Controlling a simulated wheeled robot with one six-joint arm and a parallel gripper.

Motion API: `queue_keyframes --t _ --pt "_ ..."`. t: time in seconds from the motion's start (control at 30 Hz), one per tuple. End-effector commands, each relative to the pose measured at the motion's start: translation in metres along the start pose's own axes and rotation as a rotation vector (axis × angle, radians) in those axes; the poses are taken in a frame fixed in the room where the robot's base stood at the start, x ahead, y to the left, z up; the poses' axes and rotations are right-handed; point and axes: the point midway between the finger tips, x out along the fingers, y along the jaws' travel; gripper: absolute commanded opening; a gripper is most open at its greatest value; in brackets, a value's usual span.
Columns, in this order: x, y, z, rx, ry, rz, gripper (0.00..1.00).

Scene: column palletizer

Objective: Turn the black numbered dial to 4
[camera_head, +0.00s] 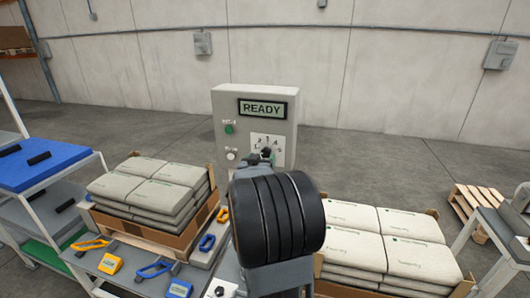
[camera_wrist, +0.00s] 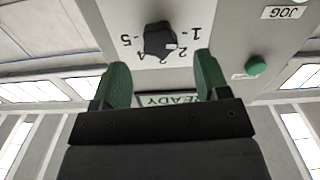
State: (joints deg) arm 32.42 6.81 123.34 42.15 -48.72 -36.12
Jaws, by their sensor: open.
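The black dial (camera_wrist: 158,39) sits on a white numbered plate (camera_wrist: 150,10) on the grey control box. In the wrist view the numbers appear upside down, and a small white mark on the dial lies near the 2. My gripper (camera_wrist: 160,75) is open, its two green-padded fingers apart and empty. The dial shows ahead of the gap between the fingertips, not clasped. In the head view my wrist hides most of the gripper, and the plate (camera_head: 277,142) shows behind it, with the dial only partly visible.
The control box (camera_head: 305,110) carries a READY display (camera_head: 262,108), a green button (camera_head: 229,129) and a white button (camera_head: 231,155). Stacks of bags stand at left (camera_head: 145,190) and right (camera_head: 385,235). Yellow and blue tools lie on the bench in front.

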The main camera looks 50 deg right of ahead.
Motion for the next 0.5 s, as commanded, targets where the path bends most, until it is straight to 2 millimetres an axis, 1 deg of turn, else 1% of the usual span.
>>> queue_keyframes --t 0.03,0.2,0.33,0.5 --pt "0.009 0.000 -0.001 0.000 -0.001 0.001 0.68" --pt "0.032 0.000 -0.001 -0.001 -0.001 0.000 0.68" --pt "0.042 0.000 -0.001 0.001 -0.001 -0.001 0.68" --pt "0.048 0.000 0.000 0.000 -0.001 -0.002 0.68"
